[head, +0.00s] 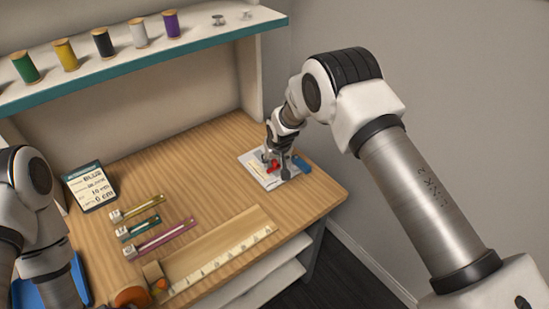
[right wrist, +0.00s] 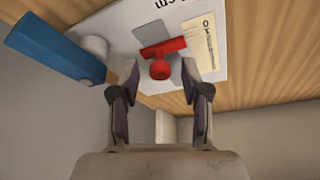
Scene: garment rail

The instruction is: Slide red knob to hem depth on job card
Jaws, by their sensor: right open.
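The red knob (head: 273,165) sits on a white plate (head: 250,160) at the right end of the table. In the right wrist view the red knob (right wrist: 160,68) has a round end and a red crossbar on the plate (right wrist: 120,28). My right gripper (right wrist: 160,78) is open, its fingertips on either side of the knob's round end in that picture. I cannot tell whether they touch it. In the head view my right gripper (head: 279,150) partly covers the plate. The job card (head: 90,185) stands at the table's left; its text is small. My left gripper is out of view.
A blue block (head: 300,162) lies close beside the plate. Several coloured rulers (head: 160,238), a wooden measuring board (head: 215,247) and an orange round item (head: 130,296) lie nearer. A shelf with thread spools (head: 103,42) runs above the back. The table middle is clear.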

